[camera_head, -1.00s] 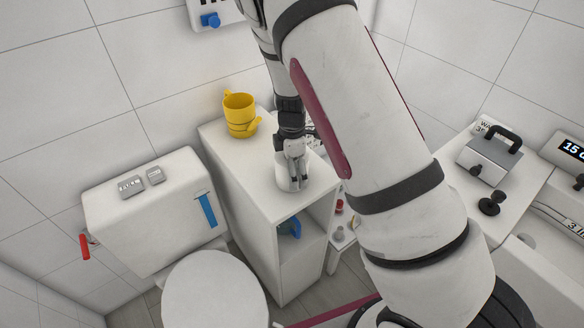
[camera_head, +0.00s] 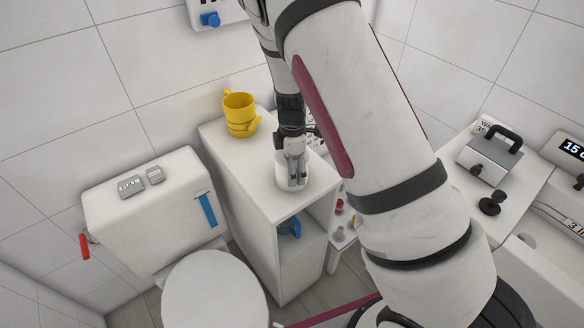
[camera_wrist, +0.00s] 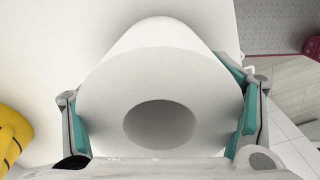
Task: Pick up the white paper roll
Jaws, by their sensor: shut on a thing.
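The white paper roll (camera_wrist: 160,75) stands upright on the white cabinet top (camera_head: 262,190), near its front end. In the wrist view its round end with the dark core hole faces the camera. My gripper (camera_head: 295,170) points down from above and is shut on the roll, with teal-lined fingers on both sides of it in the wrist view (camera_wrist: 162,118). In the head view the roll (camera_head: 283,181) is partly covered by the fingers. I cannot tell any gap between the roll and the cabinet top.
Yellow stacked cups (camera_head: 240,115) stand at the back of the cabinet top. A toilet (camera_head: 215,290) with its tank (camera_head: 150,215) is to the left. A blue object (camera_head: 291,228) sits on the open shelf below. A metal box with a black handle (camera_head: 488,160) is at right.

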